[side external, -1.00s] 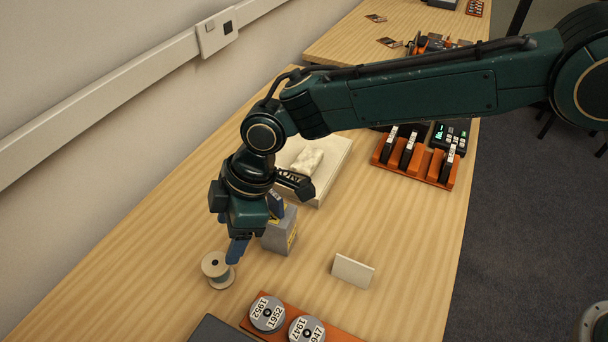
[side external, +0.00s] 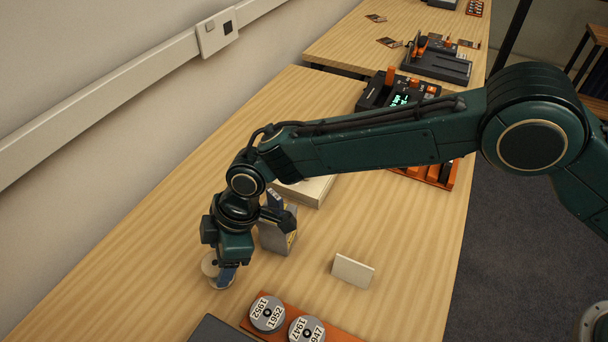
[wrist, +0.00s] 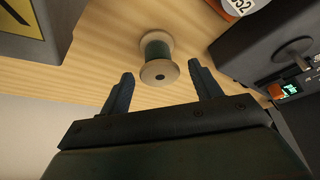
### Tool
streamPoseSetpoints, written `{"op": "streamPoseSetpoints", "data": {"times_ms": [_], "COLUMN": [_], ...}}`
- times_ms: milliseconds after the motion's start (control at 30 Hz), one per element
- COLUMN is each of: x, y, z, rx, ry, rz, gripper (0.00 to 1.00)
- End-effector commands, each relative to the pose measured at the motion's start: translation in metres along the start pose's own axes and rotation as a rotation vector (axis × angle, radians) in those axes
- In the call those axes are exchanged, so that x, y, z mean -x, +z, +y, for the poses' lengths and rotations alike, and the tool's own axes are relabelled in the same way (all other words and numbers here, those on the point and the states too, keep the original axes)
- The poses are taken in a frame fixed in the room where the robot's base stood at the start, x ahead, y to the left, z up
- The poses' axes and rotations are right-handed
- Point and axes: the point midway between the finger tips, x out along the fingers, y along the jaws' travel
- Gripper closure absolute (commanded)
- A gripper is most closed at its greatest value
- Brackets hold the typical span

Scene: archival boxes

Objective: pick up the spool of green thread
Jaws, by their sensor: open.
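The spool of green thread (wrist: 157,52) stands on the wooden table in the wrist view, with pale round flanges and a dark green winding. It lies just ahead of my gripper (wrist: 160,88), between the lines of its two open fingers. The fingers look empty. In the side external view the spool (side external: 209,267) is partly hidden behind my gripper (side external: 227,275), which is low over the table beside it. I cannot tell whether a finger touches the spool.
A grey box with a yellow label (side external: 275,237) stands close to the right of my gripper. An orange holder with numbered round tins (side external: 285,318) lies at the front. A white card (side external: 353,270) stands on the table at the right. Bare table (side external: 130,240) lies to the left.

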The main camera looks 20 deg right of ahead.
Motion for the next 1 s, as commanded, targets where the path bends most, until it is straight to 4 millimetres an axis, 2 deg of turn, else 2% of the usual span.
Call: {"op": "streamPoseSetpoints", "data": {"times_ms": [333, 933, 1000], "x": [-0.034, -0.038, -0.038], "y": [0.0, 0.0, 0.0], "z": [0.001, 0.001, 0.001], "rx": [-0.001, 0.0, 0.0], "ry": [-0.001, 0.0, 0.0], "rz": [0.0, 0.0, 0.0], "gripper": [0.37, 0.37, 0.5]}}
